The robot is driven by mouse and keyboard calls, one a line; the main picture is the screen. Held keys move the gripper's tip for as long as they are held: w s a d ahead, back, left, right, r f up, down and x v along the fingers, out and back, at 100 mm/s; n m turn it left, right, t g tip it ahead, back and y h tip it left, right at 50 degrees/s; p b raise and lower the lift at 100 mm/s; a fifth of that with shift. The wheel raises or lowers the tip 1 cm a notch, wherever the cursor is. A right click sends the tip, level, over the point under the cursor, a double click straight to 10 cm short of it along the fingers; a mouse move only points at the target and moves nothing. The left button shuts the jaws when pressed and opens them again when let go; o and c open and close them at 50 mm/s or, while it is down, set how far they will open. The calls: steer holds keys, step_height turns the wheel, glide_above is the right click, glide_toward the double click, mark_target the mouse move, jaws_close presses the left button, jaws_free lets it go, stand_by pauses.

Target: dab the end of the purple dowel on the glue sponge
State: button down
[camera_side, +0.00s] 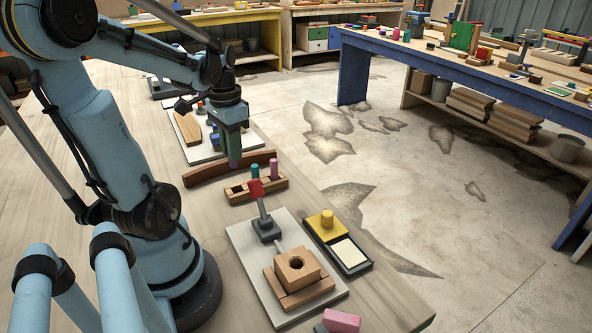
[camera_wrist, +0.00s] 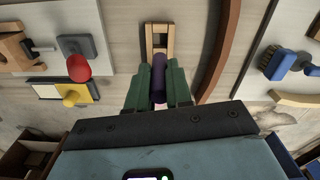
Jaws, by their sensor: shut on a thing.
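My gripper (camera_side: 232,143) has green fingers shut on the purple dowel (camera_side: 234,161), whose lower end points down. In the wrist view the purple dowel (camera_wrist: 159,68) sits between the two green fingers. The glue sponge (camera_side: 347,253) is a pale pad in a black tray, at the bench's right side, well away from the dowel. A yellow lid (camera_side: 326,228) with a knob lies beside the pad, leaving it uncovered.
The rack holds a teal dowel (camera_side: 255,170) and a pink dowel (camera_side: 273,168). A red-handled clamp (camera_side: 256,190) and a wooden block with a hole (camera_side: 297,265) sit on a grey board between rack and front edge. A blue brush (camera_wrist: 276,62) lies on another board.

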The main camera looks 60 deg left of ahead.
steer(key=shift+w+d+r, duration=0.1)
steer(key=shift+w+r, duration=0.05)
steer(key=shift+r, duration=0.3)
steer(key=w+d, duration=1)
steer(key=d, duration=0.3)
steer(key=w+d+f, duration=0.2)
steer(key=d, duration=1.3)
steer(key=shift+w+f, duration=0.1)
steer(key=shift+f, duration=2.5)
steer(key=shift+f, duration=0.6)
step_height(320, 180, up, 7)
